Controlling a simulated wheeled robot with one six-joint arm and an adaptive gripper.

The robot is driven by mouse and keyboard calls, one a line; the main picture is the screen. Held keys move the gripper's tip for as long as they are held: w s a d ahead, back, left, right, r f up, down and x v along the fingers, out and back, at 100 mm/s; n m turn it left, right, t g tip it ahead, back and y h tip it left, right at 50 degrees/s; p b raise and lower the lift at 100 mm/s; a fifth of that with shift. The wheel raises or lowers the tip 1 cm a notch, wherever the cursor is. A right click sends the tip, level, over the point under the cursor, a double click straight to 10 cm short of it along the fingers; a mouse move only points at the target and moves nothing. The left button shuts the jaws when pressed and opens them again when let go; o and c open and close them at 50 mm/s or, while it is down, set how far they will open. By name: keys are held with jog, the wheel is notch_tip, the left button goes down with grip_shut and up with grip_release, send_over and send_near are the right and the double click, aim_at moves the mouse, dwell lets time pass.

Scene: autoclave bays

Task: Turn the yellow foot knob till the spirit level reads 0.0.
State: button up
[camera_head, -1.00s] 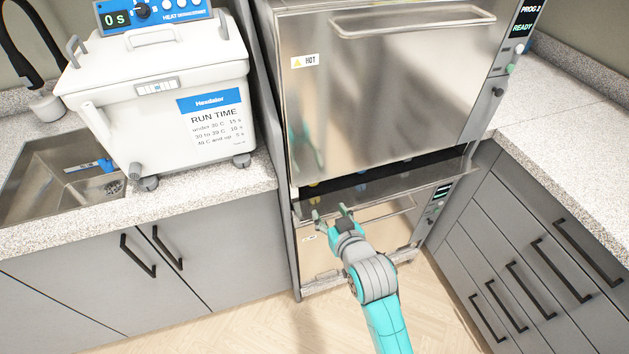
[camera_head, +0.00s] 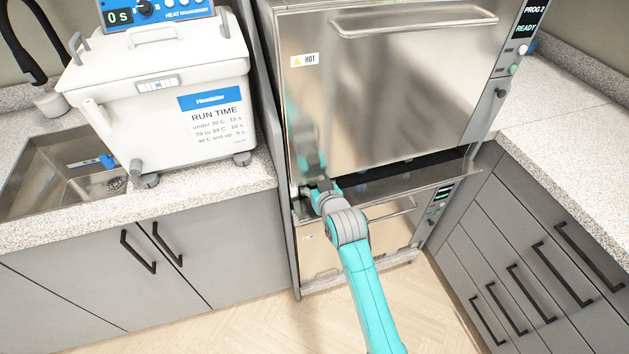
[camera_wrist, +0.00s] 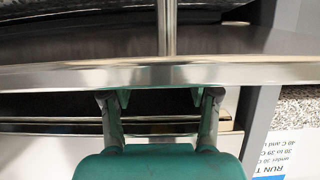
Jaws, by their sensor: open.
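My gripper (camera_head: 312,187) is at the left end of the dark gap under the upper steel autoclave (camera_head: 400,85). In the wrist view, my gripper (camera_wrist: 161,100) has its two fingers spread, with nothing between them, in front of a steel edge (camera_wrist: 160,74). No yellow foot knob shows now; that part of the gap is behind my gripper and arm. Small blue spots show farther right in the gap. I cannot make out a spirit level reading in either view.
A steel ledge (camera_head: 425,172) runs along the gap, with a lower steel unit (camera_head: 385,228) beneath. A white heated bath (camera_head: 160,125) stands on the left counter beside a sink (camera_head: 50,175). Grey drawers (camera_head: 505,250) flank the right. The floor (camera_head: 250,325) in front is clear.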

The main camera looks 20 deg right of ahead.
jog(key=shift+w+f, duration=0.25)
jog(key=shift+w, duration=0.15)
grip_shut()
jog(key=shift+a+n+h, duration=0.2)
jog(key=shift+n+h, duration=0.4)
jog(key=shift+n, duration=0.3)
jog(key=shift+n+h, duration=0.5)
jog(key=shift+n, duration=0.1)
grip_release()
